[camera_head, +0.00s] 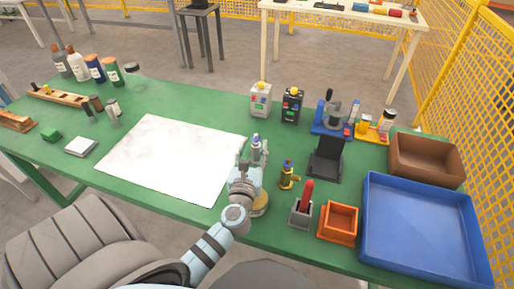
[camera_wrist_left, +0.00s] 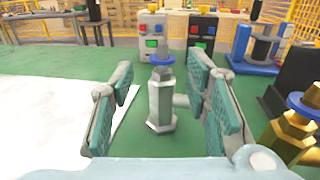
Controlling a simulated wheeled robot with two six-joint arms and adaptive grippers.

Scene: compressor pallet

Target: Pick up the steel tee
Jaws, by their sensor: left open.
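The steel tee (camera_head: 256,143) stands upright on the green table by the right edge of the white sheet. In the left wrist view the steel tee (camera_wrist_left: 160,104) is a silver hexagonal body with a blue ring near its top and a side branch pointing right. My left gripper (camera_head: 250,164) is open, with one finger on each side of the tee in the wrist view. A gap shows between the tee and the left finger; the side branch reaches close to the right finger, and contact there is unclear. My right gripper is not in view.
A brass fitting (camera_head: 287,175) with a blue ring stands just right of the gripper. The white sheet (camera_head: 170,158) on the left is clear.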

